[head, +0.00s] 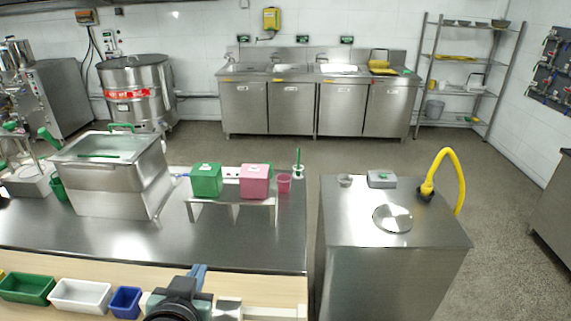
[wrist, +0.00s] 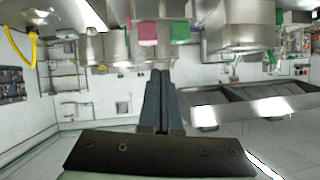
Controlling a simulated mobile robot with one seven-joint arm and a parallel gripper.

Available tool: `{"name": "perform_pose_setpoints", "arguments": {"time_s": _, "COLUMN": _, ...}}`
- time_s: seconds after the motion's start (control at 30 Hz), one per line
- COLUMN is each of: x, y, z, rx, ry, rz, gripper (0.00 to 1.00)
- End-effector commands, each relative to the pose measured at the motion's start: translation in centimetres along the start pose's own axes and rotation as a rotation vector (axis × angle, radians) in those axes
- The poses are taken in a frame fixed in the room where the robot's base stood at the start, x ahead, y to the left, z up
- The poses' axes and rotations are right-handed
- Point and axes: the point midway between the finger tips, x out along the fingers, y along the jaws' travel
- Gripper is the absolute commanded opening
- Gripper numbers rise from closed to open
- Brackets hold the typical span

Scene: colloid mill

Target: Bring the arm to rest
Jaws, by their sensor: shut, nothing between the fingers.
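My gripper (head: 198,270) shows at the bottom of the head view, in front of the table's front edge, its blue-grey fingers pointing away from me. In the wrist view my gripper (wrist: 158,76) has its two fingers side by side and together, with nothing between them. The wrist view is upside down. No object touches the fingers in either view.
A steel table (head: 240,240) ahead carries a lidded steel tank (head: 115,185), a green box (head: 206,180) and a pink box (head: 254,181). Green, white and blue bins (head: 80,296) line the near left. A steel cabinet with a yellow hose (head: 447,160) stands right.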

Motion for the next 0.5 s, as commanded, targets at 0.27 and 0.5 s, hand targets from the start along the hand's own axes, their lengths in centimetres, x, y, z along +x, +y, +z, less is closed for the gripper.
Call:
{"name": "perform_pose_setpoints", "arguments": {"time_s": 0.27, "x": -8.2, "y": 4.2, "z": -19.5, "rx": 0.01, "ry": 0.577, "rz": -0.069, "gripper": 0.0}}
{"name": "perform_pose_setpoints", "arguments": {"time_s": 0.5, "x": -21.1, "y": 7.9, "z": -29.4, "rx": -0.092, "ry": 1.041, "rz": -0.03, "gripper": 0.0}}
